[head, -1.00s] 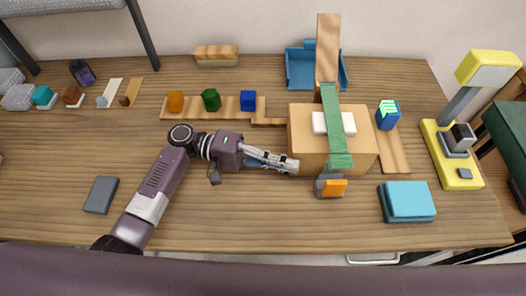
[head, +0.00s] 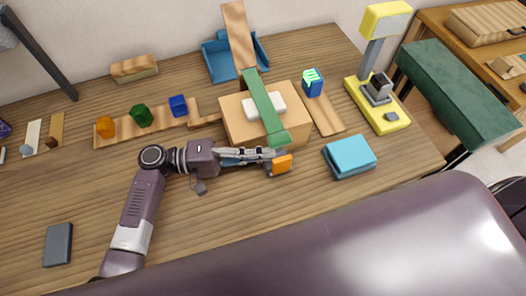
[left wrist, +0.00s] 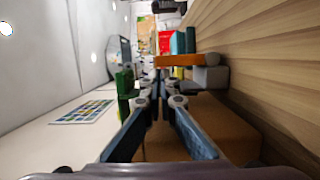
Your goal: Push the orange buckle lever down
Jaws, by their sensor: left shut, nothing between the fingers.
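The orange buckle lever (head: 283,165) sits on a small grey buckle base (head: 271,169) at the front of the tan box (head: 232,124). The green strap (head: 262,105) runs over the box down toward the buckle. My left gripper (head: 270,155) is shut and empty, its tips beside the lever on its left, along the box front. In the left wrist view the lever (left wrist: 178,59) lies across just beyond the fingertips (left wrist: 158,80), with the grey base (left wrist: 212,78) to its right. I cannot tell whether the fingertips touch the lever. My right gripper is not in view.
A white block (head: 264,104) lies under the strap. Teal pads (head: 349,156) lie right of the buckle. A blue block (head: 313,82) and a yellow stand (head: 378,105) are farther right. The table in front of the buckle is clear.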

